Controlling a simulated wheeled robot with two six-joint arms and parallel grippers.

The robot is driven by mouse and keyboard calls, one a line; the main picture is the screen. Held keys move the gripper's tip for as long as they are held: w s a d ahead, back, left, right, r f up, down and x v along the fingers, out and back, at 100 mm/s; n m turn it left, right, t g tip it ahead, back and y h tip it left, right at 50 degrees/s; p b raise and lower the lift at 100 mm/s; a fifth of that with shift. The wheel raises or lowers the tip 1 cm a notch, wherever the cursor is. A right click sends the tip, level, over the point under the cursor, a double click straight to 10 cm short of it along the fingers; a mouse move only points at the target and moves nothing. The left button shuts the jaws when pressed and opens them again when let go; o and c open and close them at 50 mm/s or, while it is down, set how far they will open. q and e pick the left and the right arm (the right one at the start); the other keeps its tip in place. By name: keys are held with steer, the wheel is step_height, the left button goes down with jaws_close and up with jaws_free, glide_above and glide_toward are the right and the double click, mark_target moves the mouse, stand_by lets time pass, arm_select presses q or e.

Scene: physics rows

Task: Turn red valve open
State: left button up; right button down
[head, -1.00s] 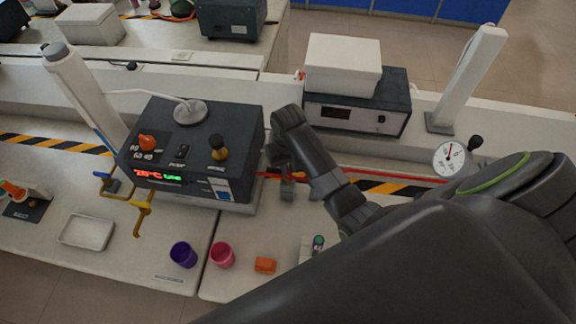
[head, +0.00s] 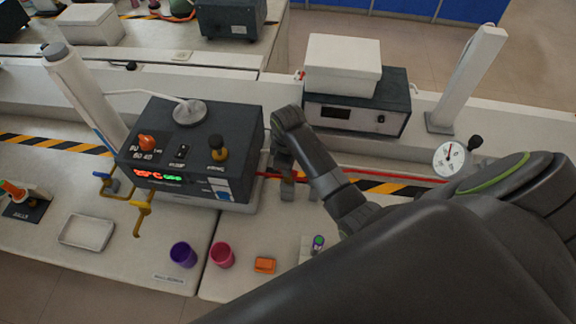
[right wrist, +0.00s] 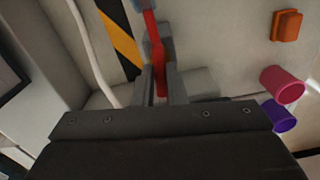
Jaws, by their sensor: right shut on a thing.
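The red valve's handle (right wrist: 158,62) shows in the right wrist view as a red bar that runs down between my two fingers. My right gripper (right wrist: 160,88) is shut on it. In the head view my right gripper (head: 287,172) is beside the right side of the dark control box, at the red pipe (head: 400,176). There the wrist and fingers hide most of the valve, so its turn angle cannot be told. My left gripper is in neither view.
The dark control box (head: 208,130) stands just left of the gripper. A yellow valve (head: 142,212) is at its front. A purple cup (head: 183,254), a pink cup (head: 222,255) and an orange block (head: 265,265) stand nearer me. A dial gauge (head: 449,158) is at right.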

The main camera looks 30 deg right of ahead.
steer(key=shift+w+n, duration=0.1)
steer(key=shift+n, duration=0.7)
steer(key=shift+r, duration=0.1)
steer(key=c, duration=1.5)
jaws_free()
steer(key=shift+o, duration=0.2)
